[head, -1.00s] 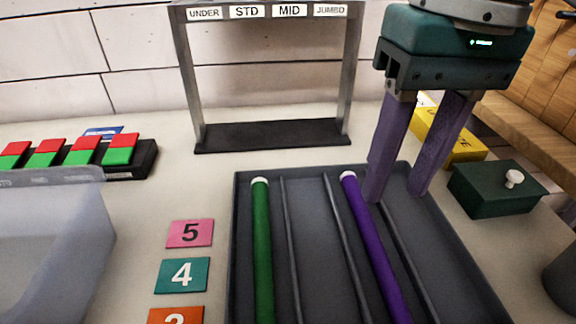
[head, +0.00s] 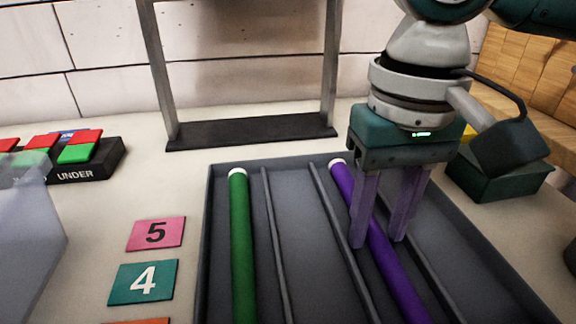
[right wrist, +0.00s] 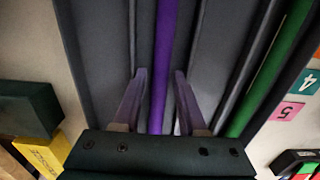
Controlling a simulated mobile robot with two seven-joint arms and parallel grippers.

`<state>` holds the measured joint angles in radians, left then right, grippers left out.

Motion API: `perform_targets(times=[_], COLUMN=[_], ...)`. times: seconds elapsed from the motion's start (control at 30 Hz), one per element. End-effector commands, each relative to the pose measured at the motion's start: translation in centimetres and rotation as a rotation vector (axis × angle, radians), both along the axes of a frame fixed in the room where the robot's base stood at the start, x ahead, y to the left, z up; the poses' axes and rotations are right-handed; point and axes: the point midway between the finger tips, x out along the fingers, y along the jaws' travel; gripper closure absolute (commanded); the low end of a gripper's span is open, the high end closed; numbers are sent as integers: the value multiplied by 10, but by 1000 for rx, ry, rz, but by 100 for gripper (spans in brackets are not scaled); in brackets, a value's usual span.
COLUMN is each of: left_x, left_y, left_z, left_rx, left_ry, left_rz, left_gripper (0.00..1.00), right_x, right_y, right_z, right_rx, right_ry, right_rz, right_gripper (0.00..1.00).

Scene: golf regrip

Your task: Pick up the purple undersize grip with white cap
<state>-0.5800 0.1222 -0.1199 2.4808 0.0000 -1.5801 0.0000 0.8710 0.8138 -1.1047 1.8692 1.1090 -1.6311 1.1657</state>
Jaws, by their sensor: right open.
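The purple grip (head: 388,262) with a white cap (head: 338,162) lies lengthwise in a channel of the dark tray (head: 212,225). My right gripper (head: 378,242) is open over the upper part of the purple grip, with one finger on each side of it. In the right wrist view the purple grip (right wrist: 162,60) runs between the two fingertips (right wrist: 160,72). I cannot tell whether the fingers touch it. My left gripper is not in view.
A green grip (head: 242,250) with a white cap lies in another channel to the left. Thin dividers (head: 275,235) separate the channels. A metal stand (head: 250,132) is behind the tray. A dark green box (head: 500,182) is to the right. Number cards (head: 155,234) lie left of the tray.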

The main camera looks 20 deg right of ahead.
Motion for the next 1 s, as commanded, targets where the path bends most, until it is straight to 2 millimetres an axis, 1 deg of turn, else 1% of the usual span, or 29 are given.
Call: perform_targets(times=[0.03,0.23,0.27,0.6,1.0], left_x=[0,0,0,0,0], left_y=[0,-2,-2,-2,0], left_z=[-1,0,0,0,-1], left_rx=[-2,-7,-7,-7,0], left_ry=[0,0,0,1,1], left_rz=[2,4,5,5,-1], left_gripper=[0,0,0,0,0], right_x=[0,0,0,0,0], right_y=[0,0,0,0,0], right_z=[-3,-2,-2,-2,-2], right_rx=[0,1,1,1,1], right_ry=[0,-1,-1,-1,-1], right_rz=[0,1,1,1,1], right_gripper=[59,59,61,99,100])
